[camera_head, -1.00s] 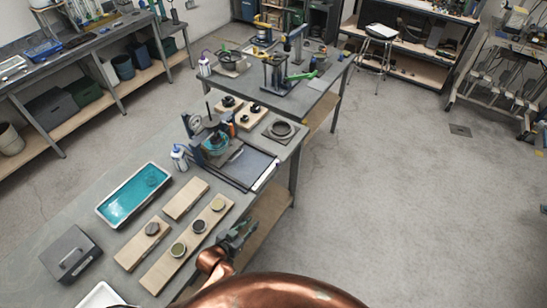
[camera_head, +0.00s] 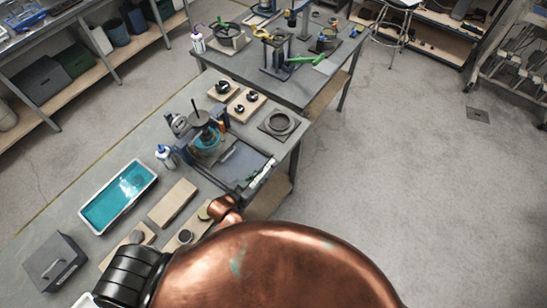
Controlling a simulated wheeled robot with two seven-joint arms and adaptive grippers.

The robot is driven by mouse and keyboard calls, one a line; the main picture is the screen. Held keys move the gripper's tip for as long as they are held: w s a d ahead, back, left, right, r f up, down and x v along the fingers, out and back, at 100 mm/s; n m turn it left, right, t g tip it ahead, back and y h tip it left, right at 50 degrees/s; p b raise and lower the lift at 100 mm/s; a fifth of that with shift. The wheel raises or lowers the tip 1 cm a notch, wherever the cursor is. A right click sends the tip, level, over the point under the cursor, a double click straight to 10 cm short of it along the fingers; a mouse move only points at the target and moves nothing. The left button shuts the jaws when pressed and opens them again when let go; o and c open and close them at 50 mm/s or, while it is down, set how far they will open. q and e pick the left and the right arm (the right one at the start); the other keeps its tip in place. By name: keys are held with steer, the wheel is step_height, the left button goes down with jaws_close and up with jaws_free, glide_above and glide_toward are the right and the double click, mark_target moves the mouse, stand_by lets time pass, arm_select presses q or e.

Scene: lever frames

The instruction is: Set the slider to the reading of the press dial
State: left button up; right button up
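A blue press (camera_head: 202,134) with a dark rod and turquoise part stands at the back of the near bench. A small round gauge (camera_head: 180,123) sits at its left; its reading is too small to make out. A dark flat tray (camera_head: 240,165) lies in front of the press. A pale strip runs along the tray's right front edge; I cannot tell whether it is the slider. My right gripper is not in view.
A turquoise-filled basin (camera_head: 118,196), a grey lidded box (camera_head: 55,262), wooden boards (camera_head: 172,203) and a white bottle (camera_head: 165,156) stand on the near bench. A second bench (camera_head: 248,68) with green-handled equipment is behind. Open floor (camera_head: 400,200) lies to the right.

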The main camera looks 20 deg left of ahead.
mark_target(272, 165)
arm_select(q)
steer(key=shift+x, duration=3.55)
steer(key=shift+c, duration=0.4)
jaws_close()
steer(key=shift+a, duration=0.1)
